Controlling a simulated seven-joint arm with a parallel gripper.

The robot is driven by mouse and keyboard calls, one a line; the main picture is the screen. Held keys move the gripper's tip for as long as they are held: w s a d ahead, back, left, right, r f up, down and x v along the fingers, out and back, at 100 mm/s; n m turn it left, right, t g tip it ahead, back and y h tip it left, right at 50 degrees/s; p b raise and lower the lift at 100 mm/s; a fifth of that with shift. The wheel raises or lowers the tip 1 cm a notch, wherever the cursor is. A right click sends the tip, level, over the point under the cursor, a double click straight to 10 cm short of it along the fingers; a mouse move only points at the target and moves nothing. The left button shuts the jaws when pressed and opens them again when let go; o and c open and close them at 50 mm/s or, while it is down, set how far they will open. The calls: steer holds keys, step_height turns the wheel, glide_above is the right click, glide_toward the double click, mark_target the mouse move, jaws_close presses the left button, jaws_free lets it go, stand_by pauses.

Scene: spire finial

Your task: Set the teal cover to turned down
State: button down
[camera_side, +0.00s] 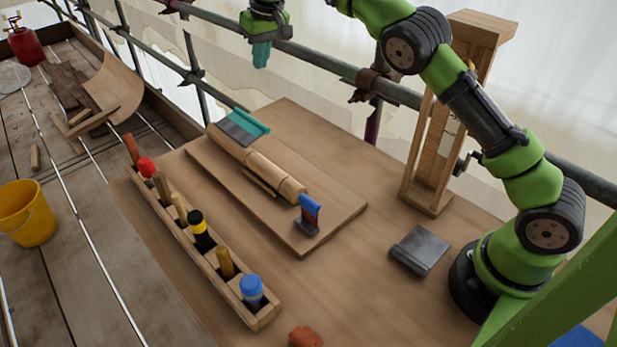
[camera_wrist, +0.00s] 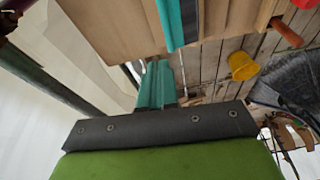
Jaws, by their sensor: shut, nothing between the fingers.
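The teal cover (camera_side: 250,122) is a ribbed teal strip beside a dark grey plate (camera_side: 236,131), at the far end of the light wooden turned piece (camera_side: 268,172) on a board. I cannot tell for certain whether the cover lies flat or stands tilted. In the wrist view, a teal strip with a dark edge, likely the cover (camera_wrist: 172,22), shows at the top. My gripper (camera_side: 261,64), with teal fingers, hangs above and beyond the board, apart from the cover. Its fingers are together and empty, also in the wrist view (camera_wrist: 158,66).
A wooden rack (camera_side: 262,316) of several tools runs along the board's left. A small blue-and-red piece on a grey foot (camera_side: 308,216) stands near the board's front. A grey folded sheet (camera_side: 420,250) and a tall wooden frame (camera_side: 430,198) are right. Scaffold rails pass behind.

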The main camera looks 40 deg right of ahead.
steer(key=a, duration=0.1)
glide_toward(250, 117)
steer(key=shift+n, duration=0.4)
steer(key=x, duration=0.6)
